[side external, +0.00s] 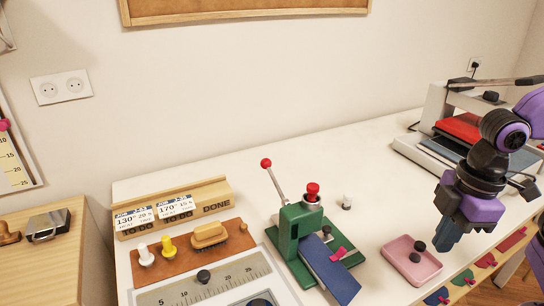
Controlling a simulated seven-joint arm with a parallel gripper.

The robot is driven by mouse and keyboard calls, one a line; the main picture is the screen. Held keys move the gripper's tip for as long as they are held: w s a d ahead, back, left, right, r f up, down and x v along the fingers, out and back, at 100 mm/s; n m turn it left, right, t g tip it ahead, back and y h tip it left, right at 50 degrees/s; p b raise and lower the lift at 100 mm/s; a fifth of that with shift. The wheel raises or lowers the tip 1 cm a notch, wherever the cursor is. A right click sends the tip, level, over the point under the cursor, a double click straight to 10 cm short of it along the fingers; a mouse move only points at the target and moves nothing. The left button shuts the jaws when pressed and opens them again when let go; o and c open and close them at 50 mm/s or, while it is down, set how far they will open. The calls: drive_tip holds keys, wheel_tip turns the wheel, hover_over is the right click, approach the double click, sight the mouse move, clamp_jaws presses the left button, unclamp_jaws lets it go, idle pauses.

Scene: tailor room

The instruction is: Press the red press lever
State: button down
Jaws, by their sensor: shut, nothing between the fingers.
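A green hand press (304,233) stands on the white table near the middle of the side external view. Its thin lever (276,183) leans up and to the left and ends in a red ball (266,163). A red knob (312,190) sits on top of the press head. A blue piece (331,270) lies sloping at the front of the press, with a pink clip on it. My gripper (445,243) is shut and empty. It hangs pointing down to the right of the press, well apart from the lever, above the table beyond the pink tray.
The pink tray (398,274) holds dark round pieces. A heat press (440,143) with a red plate stands at the back right.

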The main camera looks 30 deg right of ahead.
drive_tip(key=w+a+r+n+t, duration=0.1)
drive_tip(key=w+a+r, duration=0.3)
drive_tip(key=w, duration=0.6)
drive_tip(key=w+a+r+n+t+y, duration=0.1)
drive_tip(key=w+a+r, duration=0.3)
drive_tip(key=w, duration=0.6)
drive_tip(key=w+a+r+n+t+y, duration=0.1)
drive_tip(key=w+a+r, duration=0.3)
drive_tip(key=w, duration=0.6)
drive_tip(key=shift+w+a, duration=0.25)
drive_tip(key=shift+r, duration=0.1)
approach(266, 164)
drive_tip(key=a+f, duration=0.1)
drive_tip(key=s+a+f, duration=0.1)
drive_tip(key=f, duration=0.1)
drive_tip(key=shift+s, duration=0.2)
drive_tip(key=shift+w+d+f, duration=0.1)
drive_tip(key=shift+w+f, duration=0.7)
drive_tip(key=shift+w, duration=0.1)
drive_tip(key=shift+w+d+f, duration=0.15)
drive_tip(key=shift+w+f, duration=0.35)
drive_tip(key=shift+w, duration=0.15)
